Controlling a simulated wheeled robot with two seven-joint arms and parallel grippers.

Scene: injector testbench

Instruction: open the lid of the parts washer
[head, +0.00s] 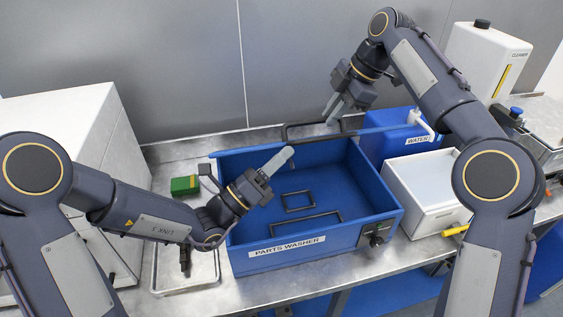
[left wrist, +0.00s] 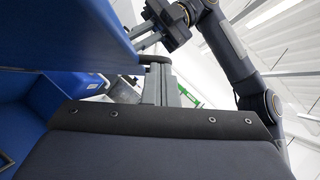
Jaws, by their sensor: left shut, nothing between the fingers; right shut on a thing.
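The parts washer (head: 290,247) is a blue box with a label on its front, and its inside is in view from above. Its lid (head: 240,150) stands raised at the back, seen nearly edge-on in the head view; it shows as a blue panel in the left wrist view (left wrist: 70,35). The dark lid handle (head: 297,132) is at the top. My right gripper (head: 334,106) is shut on this handle at its right part. My left gripper (head: 285,157) is shut and empty above the open box, in front of the lid.
Inside the box are a small dark square frame (head: 298,201) and a dark bar handle (head: 305,222). To the right stand a blue water container (head: 395,140), a white bin (head: 425,190) and a cleaner canister (head: 485,60). A green block (head: 185,185) and a metal tray (head: 205,270) are at left.

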